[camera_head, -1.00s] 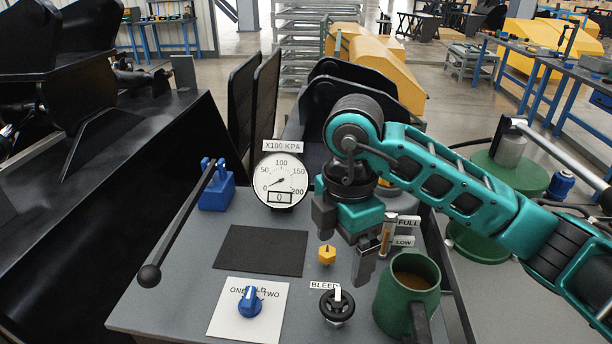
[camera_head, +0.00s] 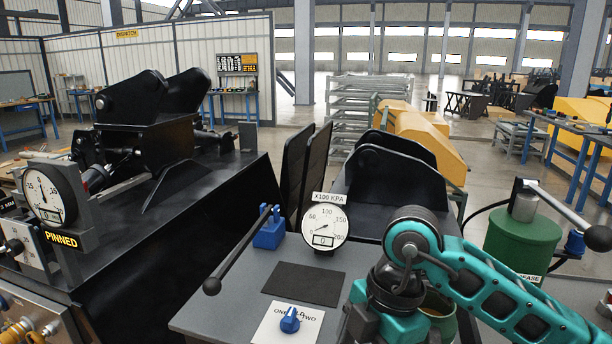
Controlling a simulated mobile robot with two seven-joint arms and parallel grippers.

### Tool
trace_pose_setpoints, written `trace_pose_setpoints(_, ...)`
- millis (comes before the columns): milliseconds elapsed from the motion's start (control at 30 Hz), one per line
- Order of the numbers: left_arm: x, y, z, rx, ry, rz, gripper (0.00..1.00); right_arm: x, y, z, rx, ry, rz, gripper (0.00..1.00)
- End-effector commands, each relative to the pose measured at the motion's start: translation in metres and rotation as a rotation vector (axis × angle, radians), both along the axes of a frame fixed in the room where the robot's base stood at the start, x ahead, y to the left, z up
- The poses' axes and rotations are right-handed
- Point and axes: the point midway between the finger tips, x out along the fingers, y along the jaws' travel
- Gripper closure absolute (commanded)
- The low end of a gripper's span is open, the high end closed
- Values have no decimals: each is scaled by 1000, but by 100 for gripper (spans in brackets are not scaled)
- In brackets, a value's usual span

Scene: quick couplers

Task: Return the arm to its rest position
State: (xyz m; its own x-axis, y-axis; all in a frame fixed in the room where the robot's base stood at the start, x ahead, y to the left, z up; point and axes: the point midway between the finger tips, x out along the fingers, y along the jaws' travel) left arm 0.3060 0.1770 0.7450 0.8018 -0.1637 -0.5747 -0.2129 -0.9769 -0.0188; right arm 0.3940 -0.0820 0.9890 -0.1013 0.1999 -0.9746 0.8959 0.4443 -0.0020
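My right arm comes in from the right, teal and black, over the right side of the grey console table (camera_head: 215,312). My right gripper (camera_head: 362,325) points down at the bottom of the picture. Its fingertips are at or below the lower edge, so its opening cannot be judged. My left gripper is not in view. On the console stand the pressure gauge (camera_head: 325,222), the blue lever block (camera_head: 270,232) with its long black handle, a dark mat (camera_head: 303,287) and the blue selector knob (camera_head: 289,320) on a white plate. A green mug (camera_head: 440,318) is partly hidden behind my arm.
A green grease drum (camera_head: 522,245) with a long pump handle stands at the right. A large black machine (camera_head: 150,230) fills the left, with a second gauge marked PINNED (camera_head: 48,194). Black upright plates (camera_head: 292,180) stand behind the console.

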Motion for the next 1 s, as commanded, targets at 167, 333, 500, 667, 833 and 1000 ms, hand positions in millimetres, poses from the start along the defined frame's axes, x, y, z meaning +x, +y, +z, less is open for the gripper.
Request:
trace_pose_setpoints(167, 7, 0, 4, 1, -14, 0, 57, -45, 65, -6, 452, 123, 217, 6)
trace_pose_setpoints(333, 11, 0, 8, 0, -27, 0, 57, -75, 117, 26, 1018, 143, 284, 6)
trace_pose_setpoints(500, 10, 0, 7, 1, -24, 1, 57, -58, 126, 69, 1566, -7, 60, 6)
trace_pose_setpoints(667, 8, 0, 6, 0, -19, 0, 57, -9, 88, 67, 1825, -254, -404, 6)
trace_pose_setpoints(833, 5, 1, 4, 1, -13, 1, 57, 29, 17, -8, 1706, -490, -1010, 6)
trace_pose_setpoints(1000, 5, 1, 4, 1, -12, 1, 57, 10, -47, -118, 1314, -549, -1455, 6)
